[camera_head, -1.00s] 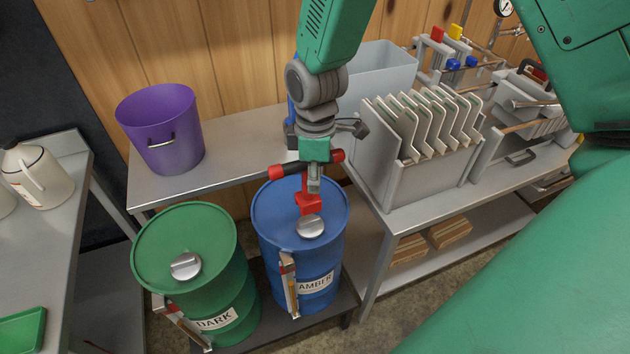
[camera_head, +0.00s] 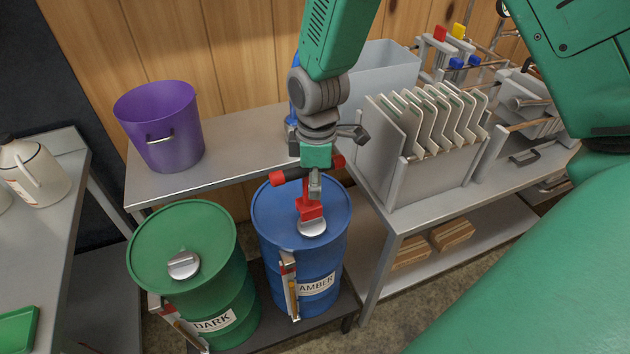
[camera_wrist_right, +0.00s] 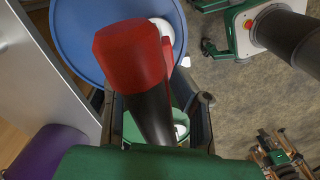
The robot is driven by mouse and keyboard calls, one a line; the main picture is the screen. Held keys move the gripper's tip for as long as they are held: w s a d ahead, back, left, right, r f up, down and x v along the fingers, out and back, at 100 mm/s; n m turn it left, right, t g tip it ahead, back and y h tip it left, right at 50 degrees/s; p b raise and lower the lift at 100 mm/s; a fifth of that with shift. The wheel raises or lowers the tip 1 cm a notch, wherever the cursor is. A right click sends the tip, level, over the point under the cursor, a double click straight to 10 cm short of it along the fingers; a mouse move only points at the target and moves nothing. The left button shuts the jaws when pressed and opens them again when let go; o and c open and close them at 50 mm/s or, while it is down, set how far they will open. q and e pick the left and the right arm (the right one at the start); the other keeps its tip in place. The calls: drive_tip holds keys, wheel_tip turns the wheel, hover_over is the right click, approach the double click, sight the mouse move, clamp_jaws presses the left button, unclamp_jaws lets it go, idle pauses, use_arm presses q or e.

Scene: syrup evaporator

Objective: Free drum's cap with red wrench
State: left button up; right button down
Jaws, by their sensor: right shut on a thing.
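The blue drum (camera_head: 270,225), labelled AMBER, stands upright with a silver cap (camera_head: 313,229) on its lid. The green drum (camera_head: 160,235), labelled DARK, stands to its left with its own silver cap (camera_head: 183,265). My right gripper (camera_head: 315,168) is shut on the red wrench (camera_head: 311,211), above the blue drum. The wrench's black crossbar has red ends, and its red head points down and appears to meet the blue drum's cap. My left gripper is out of view.
A purple bucket (camera_head: 160,130) stands on the metal bench (camera_head: 235,150) behind the drums. A rack of pale plates (camera_head: 420,170) stands on a table close to the right. A white jug (camera_head: 35,170) is on the left table. Both drums share a low dark cart (camera_head: 347,305).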

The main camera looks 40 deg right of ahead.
sight(316, 202)
drive_tip(key=shift+f, duration=0.2)
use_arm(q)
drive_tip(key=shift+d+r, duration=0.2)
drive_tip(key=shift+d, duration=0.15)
use_arm(e)
drive_tip(key=shift+d+f, duration=0.1)
drive_tip(key=shift+d, duration=0.25)
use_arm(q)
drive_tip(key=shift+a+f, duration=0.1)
use_arm(e)
drive_tip(key=shift+a+f, duration=0.15)
drive_tip(key=shift+a+f, duration=0.2)
drive_tip(key=shift+f, duration=0.15)
drive_tip(key=shift+d+f+b, duration=0.25)
drive_tip(key=shift+f+b, duration=0.15)
drive_tip(key=shift+f, duration=0.25)
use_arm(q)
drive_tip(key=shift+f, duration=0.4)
use_arm(e)
drive_tip(key=shift+a, duration=0.15)
drive_tip(key=shift+f, duration=0.2)
